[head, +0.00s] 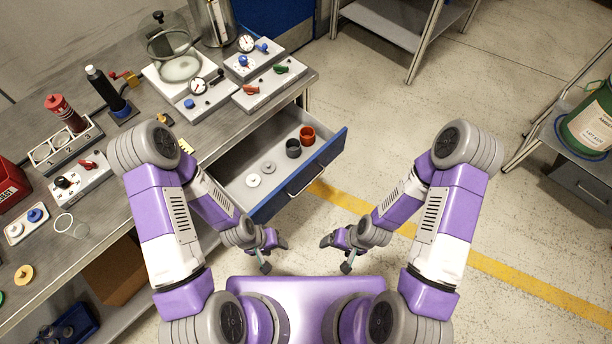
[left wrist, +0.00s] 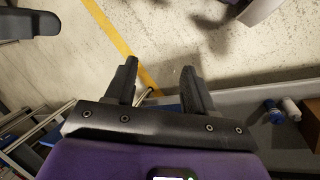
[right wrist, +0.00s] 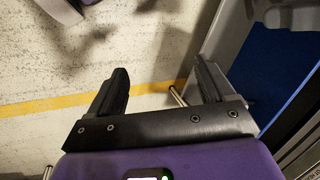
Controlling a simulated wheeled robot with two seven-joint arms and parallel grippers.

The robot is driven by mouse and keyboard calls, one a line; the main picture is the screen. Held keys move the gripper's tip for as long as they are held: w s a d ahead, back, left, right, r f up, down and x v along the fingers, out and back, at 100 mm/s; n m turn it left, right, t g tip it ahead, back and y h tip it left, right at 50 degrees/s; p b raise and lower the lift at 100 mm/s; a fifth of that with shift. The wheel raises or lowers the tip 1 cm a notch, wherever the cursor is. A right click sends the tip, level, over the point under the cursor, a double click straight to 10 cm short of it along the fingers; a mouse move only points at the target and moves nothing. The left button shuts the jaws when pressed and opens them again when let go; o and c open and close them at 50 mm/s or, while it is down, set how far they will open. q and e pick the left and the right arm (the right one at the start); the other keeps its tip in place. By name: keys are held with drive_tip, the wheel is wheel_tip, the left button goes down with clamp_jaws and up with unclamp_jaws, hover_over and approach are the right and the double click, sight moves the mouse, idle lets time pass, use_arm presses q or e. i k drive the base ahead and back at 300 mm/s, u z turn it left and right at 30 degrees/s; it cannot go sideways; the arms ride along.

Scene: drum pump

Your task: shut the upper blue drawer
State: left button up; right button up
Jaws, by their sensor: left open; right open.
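The upper blue drawer (head: 328,162) stands pulled out from under the grey workbench (head: 216,132), with a blue front and a bar handle (head: 307,178). Inside it lie a dark cup (head: 293,148), an orange-red cup (head: 307,135) and two pale discs (head: 254,180). My left gripper (head: 266,256) is open and empty, in front of the drawer's near end and apart from it. My right gripper (head: 338,256) is open and empty, to the right of the left one, also apart from the drawer. Both grippers' spread fingers show in the left wrist view (left wrist: 158,88) and right wrist view (right wrist: 160,92).
The bench top carries gauge boxes (head: 246,64), a glass bell jar (head: 178,55), bottles and small parts. A metal rack (head: 400,30) stands at the back. A green drum (head: 590,125) stands on a cart at right. The floor right of the drawer is clear.

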sight(230, 173)
drive_tip(key=z, duration=0.9)
drive_tip(key=k, duration=0.9)
drive_tip(key=u, duration=1.15)
drive_tip(key=i, duration=0.5)
drive_tip(key=u, duration=0.05)
